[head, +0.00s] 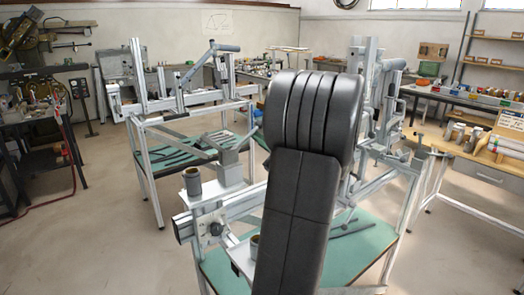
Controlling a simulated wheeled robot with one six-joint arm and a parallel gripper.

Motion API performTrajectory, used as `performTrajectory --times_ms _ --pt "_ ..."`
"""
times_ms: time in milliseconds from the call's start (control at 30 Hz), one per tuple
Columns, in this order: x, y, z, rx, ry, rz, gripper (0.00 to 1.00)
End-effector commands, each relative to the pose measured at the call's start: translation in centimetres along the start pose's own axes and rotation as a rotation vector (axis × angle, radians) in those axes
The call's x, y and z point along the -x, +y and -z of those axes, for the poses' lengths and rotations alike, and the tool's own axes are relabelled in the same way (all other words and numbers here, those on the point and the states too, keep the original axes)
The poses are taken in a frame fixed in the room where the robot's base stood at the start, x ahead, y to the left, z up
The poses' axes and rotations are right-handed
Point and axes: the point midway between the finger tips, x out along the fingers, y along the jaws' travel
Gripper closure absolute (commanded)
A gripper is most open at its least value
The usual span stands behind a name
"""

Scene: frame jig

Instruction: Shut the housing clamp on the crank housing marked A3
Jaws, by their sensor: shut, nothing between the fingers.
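A metal frame jig (208,228) with a round knob and aluminium rails stands close in front of me, on a green-topped stand. My large black arm covers its middle. A second, similar jig (180,98) stands behind it to the left. I cannot make out a mark A3, and I cannot tell which part is the crank housing or its clamp, nor whether that clamp is open. A small grey cylinder (192,181) with a brown top stands on a pale plate by the near jig; another (254,245) is partly behind my arm. My gripper does not show.
A wooden workbench (480,168) with cans and a rack stands at the right. A dark machine bench (40,125) is at the left, with a red hose on the floor. Bare floor (110,240) is free at the lower left. The jig rails stick out towards the left.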

Motion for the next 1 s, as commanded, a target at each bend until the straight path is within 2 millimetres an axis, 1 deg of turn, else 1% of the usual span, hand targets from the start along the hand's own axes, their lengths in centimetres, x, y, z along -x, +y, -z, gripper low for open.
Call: performTrajectory --times_ms 33,333,600,800,1000 --pt "-0.1 0.0 -0.2 0.049 -0.002 -0.021 1.00" --pt "-1.1 -0.4 -2.3 0.307 -0.003 -0.144 1.00" --pt "-2.0 -0.3 -4.2 0.535 -0.003 -0.251 1.00" --pt "-2.5 0.1 -5.3 0.684 -0.003 -0.323 1.00" --pt "-2.9 0.5 -6.2 0.798 -0.002 -0.377 1.00"
